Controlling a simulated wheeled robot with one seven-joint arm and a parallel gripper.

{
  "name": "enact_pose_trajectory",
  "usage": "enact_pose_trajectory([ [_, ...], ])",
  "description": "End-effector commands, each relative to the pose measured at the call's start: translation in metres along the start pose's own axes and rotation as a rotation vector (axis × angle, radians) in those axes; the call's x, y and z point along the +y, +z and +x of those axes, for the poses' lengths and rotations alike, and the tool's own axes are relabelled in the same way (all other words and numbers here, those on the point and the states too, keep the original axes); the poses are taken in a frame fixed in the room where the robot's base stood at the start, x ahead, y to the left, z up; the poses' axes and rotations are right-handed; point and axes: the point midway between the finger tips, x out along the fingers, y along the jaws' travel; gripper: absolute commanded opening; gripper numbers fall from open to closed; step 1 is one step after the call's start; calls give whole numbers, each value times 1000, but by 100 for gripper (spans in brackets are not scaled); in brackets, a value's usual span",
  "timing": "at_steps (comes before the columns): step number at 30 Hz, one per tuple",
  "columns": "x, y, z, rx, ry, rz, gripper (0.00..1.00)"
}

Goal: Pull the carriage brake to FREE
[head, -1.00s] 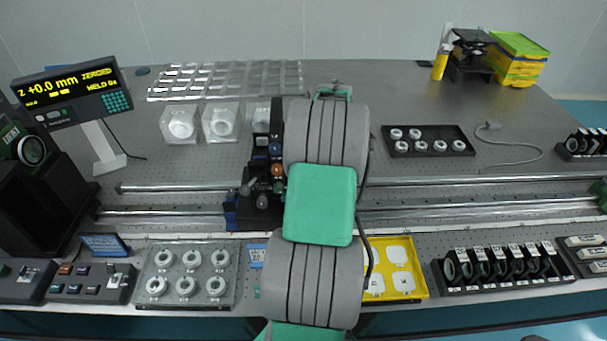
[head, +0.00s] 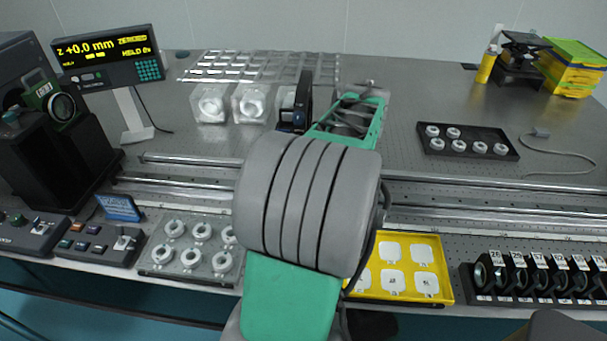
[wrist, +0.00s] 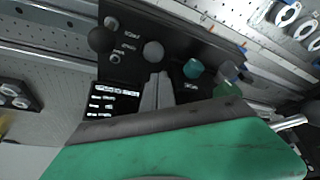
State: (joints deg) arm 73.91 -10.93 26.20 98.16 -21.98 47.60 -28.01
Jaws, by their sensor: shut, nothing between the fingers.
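The carriage (wrist: 190,40) shows in the wrist view as a dark block with several knobs and small white labels too blurred to read. A black ball knob (wrist: 100,39) is at its left, a grey ball knob (wrist: 153,51) near the middle, and a teal knob (wrist: 193,69) to the right. I cannot tell which one is the brake. My gripper (wrist: 157,80) is shut and empty, its fingertips just below the grey knob in the picture; contact cannot be told. In the head view my arm hides most of the carriage; a dark upright part (head: 303,100) shows behind it.
Steel rails (head: 480,205) run across the table. A readout (head: 105,58) shows z +0.0 mm at the left. A ring tray (head: 165,262), yellow tray (head: 437,285) and lens rack (head: 530,298) line the front edge. A black tray (head: 430,150) lies behind the rails.

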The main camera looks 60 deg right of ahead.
Motion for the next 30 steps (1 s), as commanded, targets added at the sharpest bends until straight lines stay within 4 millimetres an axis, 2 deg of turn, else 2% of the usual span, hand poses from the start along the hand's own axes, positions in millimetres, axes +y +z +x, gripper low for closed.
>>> enact_pose_trajectory([
  [16,0,-10,-18,-4,-5,-3,0],
  [26,-1,-10,-18,-5,-5,-3,0],
  [30,-4,-6,-27,-4,-4,-3,0],
])
